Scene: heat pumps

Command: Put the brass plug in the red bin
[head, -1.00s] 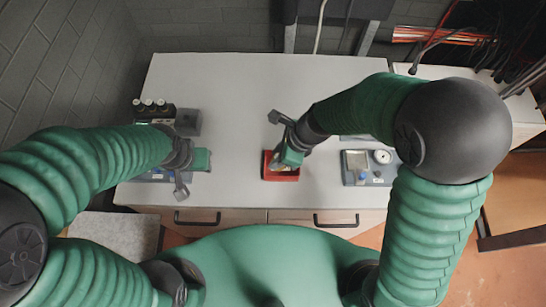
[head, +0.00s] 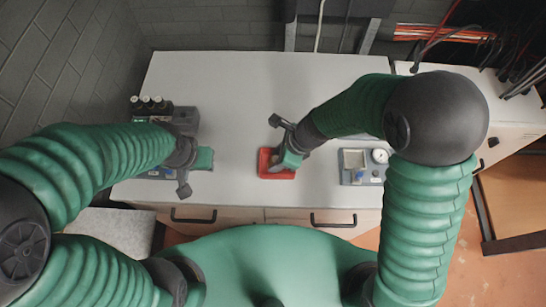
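The red bin (head: 264,164) is a small red tray on the pale worktop, near its front edge and right of centre. My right gripper (head: 290,158) is directly over the bin in the head view and covers part of it. Its fingertips point down and are hidden, so its opening is unclear. My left gripper (head: 203,159) is over the left side of the worktop, by a grey device, and its fingertips are also hidden. I cannot make out the brass plug; it may be hidden by a gripper.
A grey-blue unit with a round gauge (head: 380,156) stands right of the bin. A dark device with several white-topped parts (head: 152,103) stands at the left of the worktop (head: 240,85). The middle and back of the worktop are clear.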

